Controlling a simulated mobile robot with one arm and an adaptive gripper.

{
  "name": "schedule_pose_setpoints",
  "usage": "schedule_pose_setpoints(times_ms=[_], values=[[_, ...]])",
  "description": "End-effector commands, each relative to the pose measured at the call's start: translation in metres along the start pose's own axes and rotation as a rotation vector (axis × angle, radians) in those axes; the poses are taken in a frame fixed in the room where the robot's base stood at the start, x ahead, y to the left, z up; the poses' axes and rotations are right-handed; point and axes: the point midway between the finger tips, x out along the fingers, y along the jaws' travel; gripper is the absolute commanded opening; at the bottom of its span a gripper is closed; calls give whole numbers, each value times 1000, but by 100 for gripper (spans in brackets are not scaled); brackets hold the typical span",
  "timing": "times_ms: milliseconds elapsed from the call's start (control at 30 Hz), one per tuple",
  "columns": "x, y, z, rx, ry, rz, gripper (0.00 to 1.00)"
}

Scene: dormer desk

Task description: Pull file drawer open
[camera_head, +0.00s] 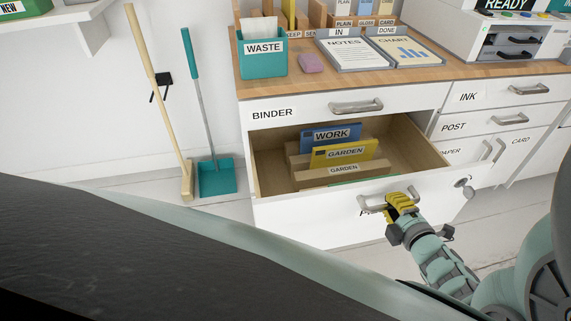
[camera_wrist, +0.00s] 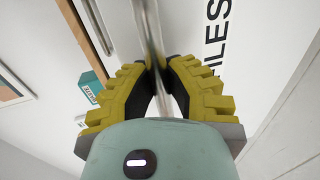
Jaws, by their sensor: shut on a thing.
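The file drawer (camera_head: 330,221) is pulled out below the drawer labelled BINDER, and its wooden inside shows from above. It holds a blue WORK folder (camera_head: 331,137) and yellow GARDEN folders (camera_head: 344,153). The drawer's metal handle (camera_head: 372,206) is on its white front. My gripper (camera_head: 392,203), with yellow fingers, is shut on this handle at its right part. In the wrist view, the fingers (camera_wrist: 158,68) close around the handle bar (camera_wrist: 147,30), beside part of the black letters ILES. My fingers hide part of the front's label in the head view.
The BINDER drawer (camera_head: 300,110) above is shut. To the right are shut INK and POST drawers (camera_head: 480,125). A broom (camera_head: 160,100) and a teal dustpan (camera_head: 216,177) stand left of the cabinet. The desk top holds a teal WASTE bin (camera_head: 263,64) and trays.

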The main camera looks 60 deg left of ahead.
Motion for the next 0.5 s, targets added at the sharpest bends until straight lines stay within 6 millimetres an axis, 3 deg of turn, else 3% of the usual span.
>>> schedule_pose_setpoints(times_ms=[500], values=[[-96,-22,0,1,-4,-1,0]])
